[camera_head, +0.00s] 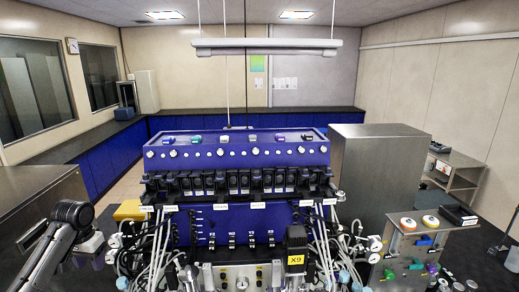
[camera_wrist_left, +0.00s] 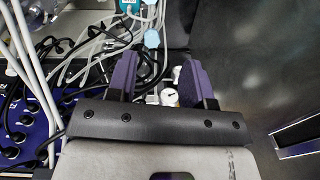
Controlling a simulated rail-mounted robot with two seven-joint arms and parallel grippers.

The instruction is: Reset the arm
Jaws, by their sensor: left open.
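My left arm (camera_head: 62,228) comes in at the lower left of the head view, beside the blue bioreactor unit (camera_head: 235,150). In the left wrist view my left gripper (camera_wrist_left: 158,65) has two purple fingers spread apart, with nothing held between them. Behind the fingers are cables, clear tubes and a small round white gauge-like part (camera_wrist_left: 169,97); I cannot tell how far off they are. My right gripper is not in view.
Loose tubes (camera_head: 155,250) hang at both sides of the unit. A grey metal cabinet (camera_head: 375,165) stands behind right, and a small bench (camera_head: 400,243) with coloured items stands at right. In the wrist view, a dark grey surface (camera_wrist_left: 265,60) fills the right side.

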